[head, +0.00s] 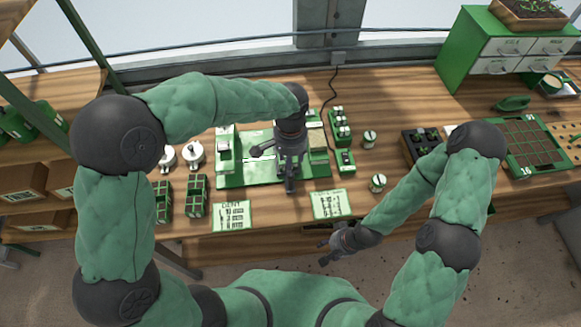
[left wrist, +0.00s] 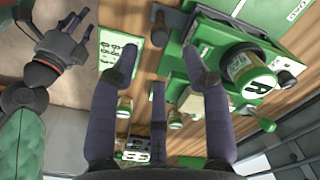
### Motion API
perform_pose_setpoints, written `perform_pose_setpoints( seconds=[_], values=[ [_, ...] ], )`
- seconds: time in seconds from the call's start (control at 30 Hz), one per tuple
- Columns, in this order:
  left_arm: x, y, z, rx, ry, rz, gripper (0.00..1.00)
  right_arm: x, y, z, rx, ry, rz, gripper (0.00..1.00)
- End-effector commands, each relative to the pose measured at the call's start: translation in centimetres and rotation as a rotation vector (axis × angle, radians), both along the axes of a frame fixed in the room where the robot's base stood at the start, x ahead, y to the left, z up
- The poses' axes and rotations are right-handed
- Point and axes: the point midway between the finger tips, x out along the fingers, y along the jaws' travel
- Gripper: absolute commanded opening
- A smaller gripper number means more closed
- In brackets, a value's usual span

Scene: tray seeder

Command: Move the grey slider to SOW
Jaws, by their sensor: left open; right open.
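The green tray seeder (head: 231,180) stands in the middle of the bench in the head view. Its green body also shows at the upper right of the left wrist view (left wrist: 207,42). My left gripper (head: 290,187) hangs over its right half and hides part of it. In the left wrist view its fingers (left wrist: 162,68) are spread and empty, beside the machine. I cannot make out the grey slider for certain, and the SOW mark cannot be read. My right gripper (head: 330,248) is open and empty off the bench's front edge; it also shows in the left wrist view (left wrist: 68,40).
Two printed cards (head: 232,216) (head: 330,204) lie along the front edge. White-lidded pots (head: 193,152) and green cell trays (head: 196,196) stand left of the seeder. A green control box (head: 345,162) and small jars (head: 378,183) stand to its right. Bare wood lies beyond these.

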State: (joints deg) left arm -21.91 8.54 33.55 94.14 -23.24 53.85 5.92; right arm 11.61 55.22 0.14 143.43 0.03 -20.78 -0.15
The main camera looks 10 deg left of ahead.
Motion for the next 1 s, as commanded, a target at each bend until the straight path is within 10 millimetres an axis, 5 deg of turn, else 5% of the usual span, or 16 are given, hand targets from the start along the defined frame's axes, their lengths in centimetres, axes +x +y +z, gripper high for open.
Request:
perform_pose_setpoints(
  seconds=[0.33, 1.0],
  values=[
    [0.0, 0.0, 4.5, -0.001, -0.001, -0.001, 0.47, 0.0, 0.0, 0.0, 0.0, 0.0, 0.0, 0.47],
    [0.0, 0.0, 4.8, -0.001, 0.001, 0.0, 0.47, 0.0, 0.0, 0.0, 0.0, 0.0, 0.0, 0.47]
  ],
)
